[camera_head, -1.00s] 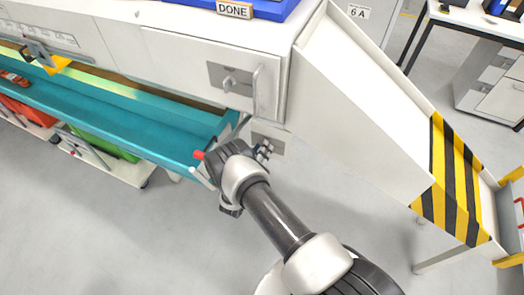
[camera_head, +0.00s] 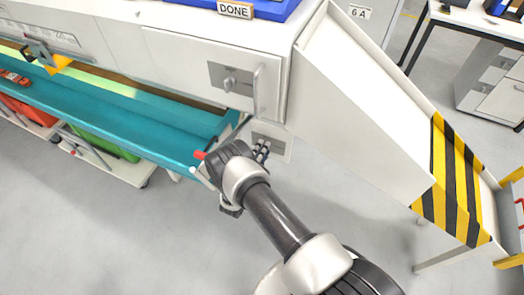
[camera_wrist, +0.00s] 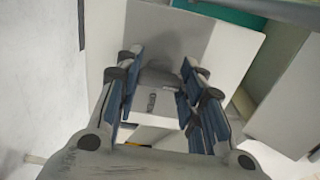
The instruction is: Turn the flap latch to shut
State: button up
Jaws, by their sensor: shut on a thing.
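A grey plate (camera_head: 283,146) sits on the white cabinet below the front corner, with my gripper (camera_head: 262,150) in front of it. In the wrist view my gripper (camera_wrist: 158,92) has its blue-padded fingers on both sides of a grey handle (camera_wrist: 157,78), shut on it. The handle stands out from the grey plate (camera_wrist: 190,38) on a white panel. The fingers hide part of it, and I cannot tell its exact turn. A second plate with a knob (camera_head: 230,83) is on the white front above, beside a bar handle (camera_head: 260,90).
A teal shelf (camera_head: 120,126) runs left of my gripper. A white chute (camera_head: 370,110) with a yellow and black striped end (camera_head: 452,180) slopes down on the right. A blue tray (camera_head: 275,9) with a DONE sign is on top.

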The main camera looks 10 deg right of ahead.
dwell(0.3)
jog(key=o, duration=1.1)
jog(key=shift+c, duration=0.2)
jog(key=v, duration=1.2)
